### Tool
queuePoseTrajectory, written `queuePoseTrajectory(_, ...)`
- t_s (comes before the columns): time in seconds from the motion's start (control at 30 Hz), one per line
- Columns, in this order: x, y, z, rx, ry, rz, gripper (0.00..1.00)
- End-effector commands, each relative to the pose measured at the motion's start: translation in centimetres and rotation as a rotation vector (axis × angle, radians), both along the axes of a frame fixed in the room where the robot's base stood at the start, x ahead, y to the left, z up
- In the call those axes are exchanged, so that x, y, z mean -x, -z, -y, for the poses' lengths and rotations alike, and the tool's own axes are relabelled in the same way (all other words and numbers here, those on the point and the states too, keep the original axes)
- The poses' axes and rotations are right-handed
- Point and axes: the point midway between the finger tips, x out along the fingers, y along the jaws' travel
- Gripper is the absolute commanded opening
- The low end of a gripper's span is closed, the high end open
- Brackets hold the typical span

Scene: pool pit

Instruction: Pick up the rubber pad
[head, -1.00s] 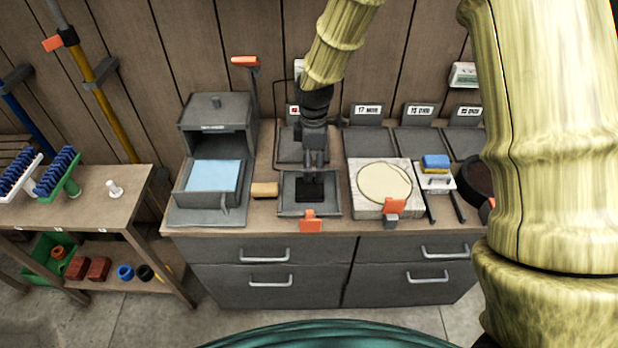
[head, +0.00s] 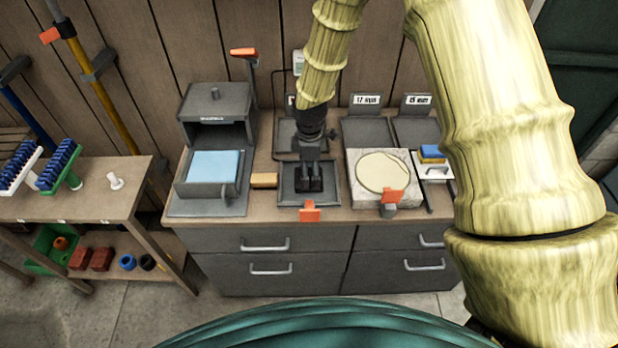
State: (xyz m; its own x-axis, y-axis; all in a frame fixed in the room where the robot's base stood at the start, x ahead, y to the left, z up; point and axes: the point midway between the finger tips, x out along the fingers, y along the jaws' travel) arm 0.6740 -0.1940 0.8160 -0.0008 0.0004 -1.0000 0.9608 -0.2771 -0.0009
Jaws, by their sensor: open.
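My gripper (head: 309,183) points down over a shallow dark grey tray (head: 290,201) on the counter, with its fingertips low inside the tray's outline. The jaws are open, with dark fingertips side by side. I cannot make out a rubber pad for certain; a dark patch at the fingertips may be part of the fingers or a pad lying under them. The gripper hides much of the tray floor, and whether the fingers touch anything is too small to tell.
Left of the tray are a tan block (head: 264,180) and a grey hinged box with a light blue sheet (head: 213,165). On the right, a stone slab (head: 357,163) bears a cream disc (head: 382,172). An orange tab (head: 309,212) stands at the tray's front. My arm covers the right side.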

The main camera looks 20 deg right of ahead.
Motion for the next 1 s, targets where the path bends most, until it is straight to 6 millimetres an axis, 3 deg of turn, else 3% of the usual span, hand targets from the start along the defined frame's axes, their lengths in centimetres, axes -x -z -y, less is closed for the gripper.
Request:
queuePoseTrajectory(0.3,-0.2,2.6,-0.2,0.000,0.000,0.000,1.00)
queuePoseTrajectory(0.6,-0.1,2.9,-0.2,0.000,-0.001,0.000,1.00)
queuePoseTrajectory(0.67,-0.1,2.9,-0.2,0.000,-0.001,0.000,0.93)
queuePoseTrajectory(0.9,-0.1,2.9,-0.2,0.000,-0.001,0.000,0.49)
queuePoseTrajectory(1.0,-0.1,2.9,-0.2,0.000,-0.001,0.000,0.46)
